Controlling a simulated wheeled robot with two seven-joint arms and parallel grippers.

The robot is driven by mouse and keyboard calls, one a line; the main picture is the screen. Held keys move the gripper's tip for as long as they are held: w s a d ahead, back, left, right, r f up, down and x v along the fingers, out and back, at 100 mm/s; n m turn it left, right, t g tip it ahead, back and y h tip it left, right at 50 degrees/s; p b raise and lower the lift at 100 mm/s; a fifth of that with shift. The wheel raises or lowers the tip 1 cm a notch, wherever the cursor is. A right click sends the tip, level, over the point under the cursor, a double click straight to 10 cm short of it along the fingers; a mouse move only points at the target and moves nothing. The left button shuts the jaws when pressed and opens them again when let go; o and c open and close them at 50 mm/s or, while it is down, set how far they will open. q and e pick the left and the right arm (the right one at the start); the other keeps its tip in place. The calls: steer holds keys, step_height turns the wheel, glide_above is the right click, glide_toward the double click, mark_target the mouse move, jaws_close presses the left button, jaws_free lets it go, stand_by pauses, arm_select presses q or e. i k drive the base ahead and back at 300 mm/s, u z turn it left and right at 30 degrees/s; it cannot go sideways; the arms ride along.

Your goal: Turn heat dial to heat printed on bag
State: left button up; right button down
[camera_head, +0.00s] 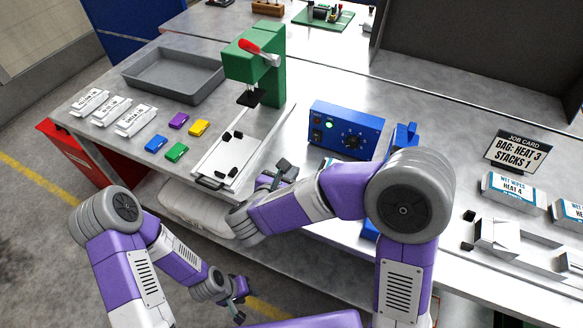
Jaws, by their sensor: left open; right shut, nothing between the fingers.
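The heat dial (352,141) is a black knob on the front of a blue control box (372,128); its setting is too small to read. A white and blue wet wipes bag (513,192) on the right of the bench reads "HEAT 4". A second such bag (570,213) is cut off at the right edge. My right gripper (284,172) is shut and empty, left of and below the box, apart from the dial. My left gripper (239,300) is open and empty, low in front of the bench.
A green press (262,75) with a red handle stands behind a white sliding tray (226,165). A grey bin (172,77), white packs (112,110) and coloured blocks (178,121) are at left. A green lamp (328,124) is lit.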

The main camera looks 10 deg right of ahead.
mark_target(352, 142)
steer(key=k, duration=1)
